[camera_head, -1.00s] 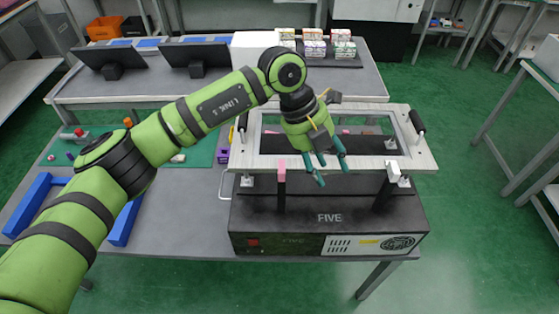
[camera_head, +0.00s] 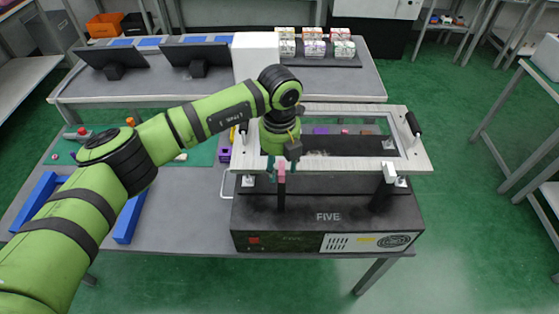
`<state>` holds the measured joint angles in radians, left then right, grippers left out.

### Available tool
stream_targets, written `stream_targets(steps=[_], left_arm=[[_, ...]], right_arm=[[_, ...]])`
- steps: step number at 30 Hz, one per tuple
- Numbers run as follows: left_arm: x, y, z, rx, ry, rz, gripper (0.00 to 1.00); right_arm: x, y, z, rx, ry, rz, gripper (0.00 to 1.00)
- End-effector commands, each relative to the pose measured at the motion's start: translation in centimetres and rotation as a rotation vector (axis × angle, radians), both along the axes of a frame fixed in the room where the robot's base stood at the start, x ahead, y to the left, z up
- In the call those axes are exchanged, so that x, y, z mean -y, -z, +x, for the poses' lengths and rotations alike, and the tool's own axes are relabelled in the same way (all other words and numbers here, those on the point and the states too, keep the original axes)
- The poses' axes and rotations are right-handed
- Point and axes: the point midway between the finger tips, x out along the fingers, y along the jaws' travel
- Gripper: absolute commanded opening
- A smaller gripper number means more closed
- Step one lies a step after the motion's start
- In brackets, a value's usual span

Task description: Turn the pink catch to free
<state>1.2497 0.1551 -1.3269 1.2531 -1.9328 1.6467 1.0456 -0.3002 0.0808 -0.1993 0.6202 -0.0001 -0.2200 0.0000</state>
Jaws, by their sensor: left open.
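The pink catch (camera_head: 281,172) is a small pink upright block on a dark post at the front left of the pale metal frame (camera_head: 340,166). My left gripper (camera_head: 282,168) comes down over the frame's front bar. Its teal fingers are open, and the pink catch shows between them. I cannot tell whether either finger touches the catch. The wrist partly hides the frame's left part. My right gripper is not in view.
A white catch (camera_head: 389,172) stands at the front right of the frame. The frame sits above a black box (camera_head: 327,235) marked FIVE. Black handles (camera_head: 413,124) rise at the frame's sides. Blue rails (camera_head: 128,218) lie on the table at the left.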

Motion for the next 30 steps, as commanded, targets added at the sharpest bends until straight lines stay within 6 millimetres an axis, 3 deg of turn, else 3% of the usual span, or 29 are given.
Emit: stream_targets(steps=[4, 6, 8, 20, 30], left_arm=[[0.0, 0.0, 0.0, 0.0, 0.001, 0.0, 0.49], [0.0, 0.0, 0.0, 0.0, 0.001, -0.001, 0.21], [0.0, 0.0, 0.0, 0.0, 0.001, -0.001, 0.0], [0.1, 0.1, 0.1, 0.001, 0.028, -0.001, 0.0], [0.3, 0.5, 0.2, 0.004, 0.227, 0.001, 0.0]], right_arm=[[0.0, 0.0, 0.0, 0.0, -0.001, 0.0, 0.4], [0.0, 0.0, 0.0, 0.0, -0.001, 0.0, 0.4], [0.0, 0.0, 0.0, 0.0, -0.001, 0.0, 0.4], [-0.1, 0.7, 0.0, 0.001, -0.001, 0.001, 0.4], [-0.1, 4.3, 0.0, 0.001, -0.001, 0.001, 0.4]])
